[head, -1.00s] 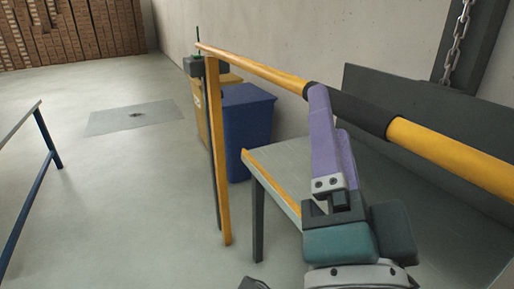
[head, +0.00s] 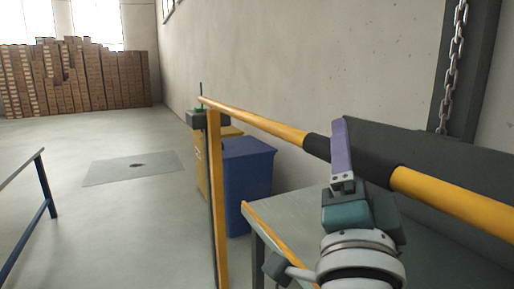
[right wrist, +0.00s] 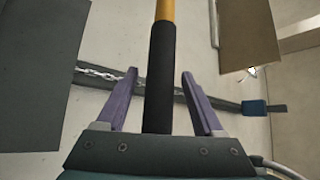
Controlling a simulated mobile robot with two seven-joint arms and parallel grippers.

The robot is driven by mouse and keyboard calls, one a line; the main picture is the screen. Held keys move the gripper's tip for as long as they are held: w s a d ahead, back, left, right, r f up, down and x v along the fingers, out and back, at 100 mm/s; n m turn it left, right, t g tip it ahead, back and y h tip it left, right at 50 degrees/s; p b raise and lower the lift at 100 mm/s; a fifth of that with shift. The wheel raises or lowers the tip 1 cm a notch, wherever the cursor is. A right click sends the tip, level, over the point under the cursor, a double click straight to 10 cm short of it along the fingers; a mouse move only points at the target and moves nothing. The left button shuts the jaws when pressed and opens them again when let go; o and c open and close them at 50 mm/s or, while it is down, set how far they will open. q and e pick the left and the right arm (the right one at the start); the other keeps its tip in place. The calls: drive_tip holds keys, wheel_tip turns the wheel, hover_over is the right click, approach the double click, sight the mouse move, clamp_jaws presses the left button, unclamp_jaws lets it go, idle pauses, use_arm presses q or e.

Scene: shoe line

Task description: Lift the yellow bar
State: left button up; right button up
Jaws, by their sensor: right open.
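The yellow bar (head: 262,121) runs across the head view from a yellow post (head: 215,190) to the right edge, with a black sleeve (head: 375,165) around its middle. My right gripper (head: 340,124) is at the sleeve's left part, and a purple finger rises in front of it and past its top. In the right wrist view the sleeve (right wrist: 160,95) passes between the two parted purple fingers of the gripper (right wrist: 160,74), with a gap on each side. The gripper is open and holds nothing. My left gripper is not in view.
A grey table (head: 285,215) with a yellow edge stands below the bar. A blue bin (head: 248,180) is behind the post. A dark panel (head: 440,150) and a hanging chain (head: 452,65) are behind the bar at right. The floor at left is mostly clear.

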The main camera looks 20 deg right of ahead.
drive_tip(key=shift+c, duration=0.3)
clamp_jaws()
idle(0.3)
idle(0.8)
